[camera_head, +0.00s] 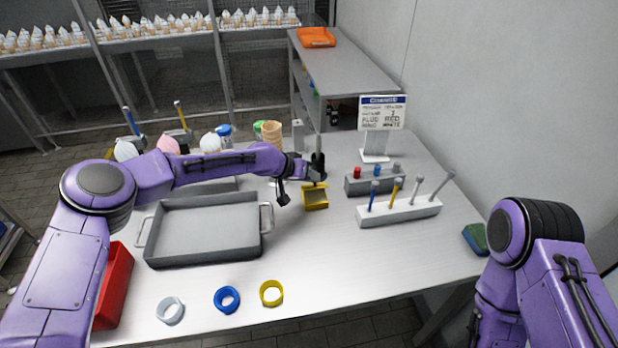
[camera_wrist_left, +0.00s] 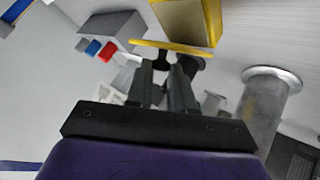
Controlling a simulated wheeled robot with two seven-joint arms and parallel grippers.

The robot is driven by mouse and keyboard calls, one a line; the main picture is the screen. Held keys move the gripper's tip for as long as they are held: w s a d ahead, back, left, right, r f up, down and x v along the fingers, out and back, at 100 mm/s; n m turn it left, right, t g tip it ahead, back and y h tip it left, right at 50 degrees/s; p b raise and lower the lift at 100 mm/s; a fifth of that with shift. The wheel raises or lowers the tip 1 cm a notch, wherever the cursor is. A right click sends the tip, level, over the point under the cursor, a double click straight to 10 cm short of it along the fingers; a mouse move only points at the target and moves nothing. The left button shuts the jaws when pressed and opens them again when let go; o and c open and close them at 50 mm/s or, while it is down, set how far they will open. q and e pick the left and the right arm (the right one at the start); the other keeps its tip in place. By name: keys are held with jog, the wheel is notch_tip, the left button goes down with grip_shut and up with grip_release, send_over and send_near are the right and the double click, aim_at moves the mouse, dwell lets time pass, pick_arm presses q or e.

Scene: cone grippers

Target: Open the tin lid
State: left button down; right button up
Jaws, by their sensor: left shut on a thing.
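A small yellow tin (camera_head: 315,203) stands on the table right of the grey tray. Its dull inside shows from above, and it also appears at the top of the left wrist view (camera_wrist_left: 188,22). The tin lid (camera_wrist_left: 172,49) shows there as a thin yellow strip, nearly edge-on, along the tin's near side. My left gripper (camera_head: 315,178) is at the tin's far side in the head view. Its fingers (camera_wrist_left: 172,75) are shut on a dark part at the lid, partly hidden by the fingers. My right arm is at the lower right, its gripper out of view.
A grey tray (camera_head: 152,250) lies left of the tin. A white rack (camera_head: 400,214) and a grey block (camera_head: 362,187) stand to its right. A cone stack (camera_head: 272,133) and a sign (camera_head: 382,113) are behind. Several rings, including a blue one (camera_head: 219,304), lie in front.

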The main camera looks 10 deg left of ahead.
pick_arm(q)
jog(key=c, duration=1)
grip_release()
jog(key=shift+f, duration=0.1)
jog(key=shift+c, duration=0.2)
jog(key=b+v, duration=0.2)
jog(key=v, duration=0.8)
jog(key=shift+s, duration=0.2)
jog(key=shift+o, duration=0.3)
jog(key=shift+a, duration=0.15)
